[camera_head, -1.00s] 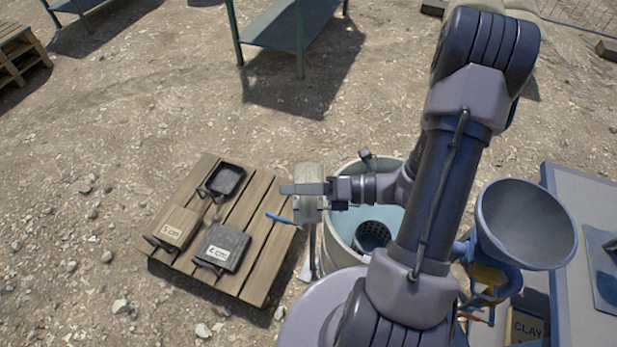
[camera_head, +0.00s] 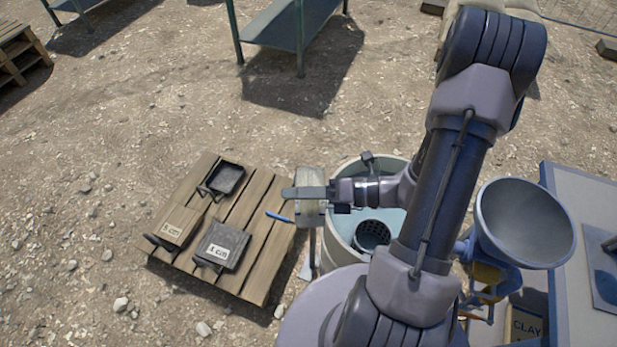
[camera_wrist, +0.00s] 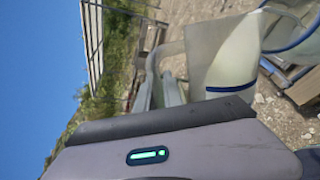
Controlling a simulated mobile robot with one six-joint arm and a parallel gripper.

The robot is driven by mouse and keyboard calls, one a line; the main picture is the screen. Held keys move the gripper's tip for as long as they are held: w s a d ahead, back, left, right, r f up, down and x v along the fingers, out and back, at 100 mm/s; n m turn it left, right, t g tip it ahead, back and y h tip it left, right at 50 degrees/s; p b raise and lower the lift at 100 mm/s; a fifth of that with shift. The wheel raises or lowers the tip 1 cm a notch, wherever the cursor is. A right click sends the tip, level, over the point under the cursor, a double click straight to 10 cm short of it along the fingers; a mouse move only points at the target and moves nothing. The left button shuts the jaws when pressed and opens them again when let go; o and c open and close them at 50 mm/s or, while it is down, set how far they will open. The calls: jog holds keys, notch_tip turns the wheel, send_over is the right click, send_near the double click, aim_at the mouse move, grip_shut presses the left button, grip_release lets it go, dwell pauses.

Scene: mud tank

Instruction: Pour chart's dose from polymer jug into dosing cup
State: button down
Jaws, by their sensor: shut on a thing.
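My gripper (camera_head: 325,192) is shut on a pale translucent jug (camera_head: 310,212), held beside the left rim of the round tank. In the wrist view the jug (camera_wrist: 228,55) shows white liquid inside and a blue line along its lower edge; that view is rolled on its side, and the jug looks tilted. A curved blue edge (camera_wrist: 292,45) shows at the upper right of the wrist view; I cannot tell whether it belongs to a cup. A small blue piece (camera_head: 279,217) shows left of the jug in the head view. I cannot clearly make out the dosing cup or the chart.
The tank (camera_head: 335,245) holds greenish water and a dark perforated basket (camera_head: 372,235). A grey funnel (camera_head: 525,222) and a table (camera_head: 575,200) stand to the right.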

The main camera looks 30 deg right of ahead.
jog(key=shift+s+a, duration=0.35)
dwell(1.2)
jog(key=f+n+b, duration=0.1)
jog(key=b, duration=0.1)
jog(key=s+a+n+b, duration=0.1)
jog(key=b, duration=0.1)
jog(key=f+n+t+b, duration=0.1)
jog(key=b, duration=0.1)
jog(key=shift+s+a+f, duration=0.15)
jog(key=shift+s+f, duration=0.2)
jog(key=shift+s+a+r+n, duration=0.15)
jog(key=shift+r+n, duration=0.1)
jog(key=shift+n, duration=0.35)
jog(key=shift+f+b, duration=0.3)
jog(key=shift+b, duration=0.1)
jog(key=shift+n, duration=0.3)
jog(key=shift+s, duration=0.1)
